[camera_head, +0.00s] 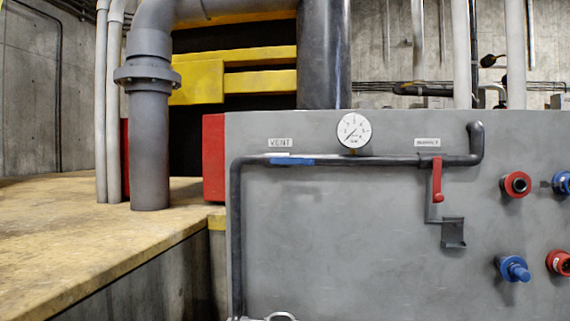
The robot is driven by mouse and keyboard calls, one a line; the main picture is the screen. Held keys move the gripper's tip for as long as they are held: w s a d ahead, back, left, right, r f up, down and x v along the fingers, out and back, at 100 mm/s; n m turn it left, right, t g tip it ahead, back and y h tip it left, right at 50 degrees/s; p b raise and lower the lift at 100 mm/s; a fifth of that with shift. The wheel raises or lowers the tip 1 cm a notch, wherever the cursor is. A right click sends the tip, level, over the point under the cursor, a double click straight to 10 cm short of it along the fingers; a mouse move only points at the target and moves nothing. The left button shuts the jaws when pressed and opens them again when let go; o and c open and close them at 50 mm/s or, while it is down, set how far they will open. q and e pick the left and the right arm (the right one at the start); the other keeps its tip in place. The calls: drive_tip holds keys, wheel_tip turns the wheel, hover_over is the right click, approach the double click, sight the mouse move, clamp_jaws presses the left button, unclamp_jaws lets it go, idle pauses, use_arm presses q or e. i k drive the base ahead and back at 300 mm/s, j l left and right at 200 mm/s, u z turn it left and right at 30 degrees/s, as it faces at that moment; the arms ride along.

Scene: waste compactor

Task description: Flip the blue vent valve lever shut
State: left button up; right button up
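The blue vent valve lever (292,161) lies level along the dark pipe (390,161), just under the white VENT label (279,143). The pipe runs across the upper part of the grey panel (340,235). Neither of my grippers can be made out in the head view. Nothing is seen touching the lever.
A round pressure gauge (354,130) stands right of the lever. A red lever (437,180) hangs down farther right, above a small bracket (453,232). Red (515,185) and blue (514,268) fittings project at the right. A pale curved piece (280,316) at the bottom edge is unclear.

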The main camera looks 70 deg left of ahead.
sight(308, 162)
drive_tip(key=u, duration=2.25)
drive_tip(key=k+l+u, duration=0.1)
drive_tip(key=u, duration=0.3)
drive_tip(key=k+l, duration=0.05)
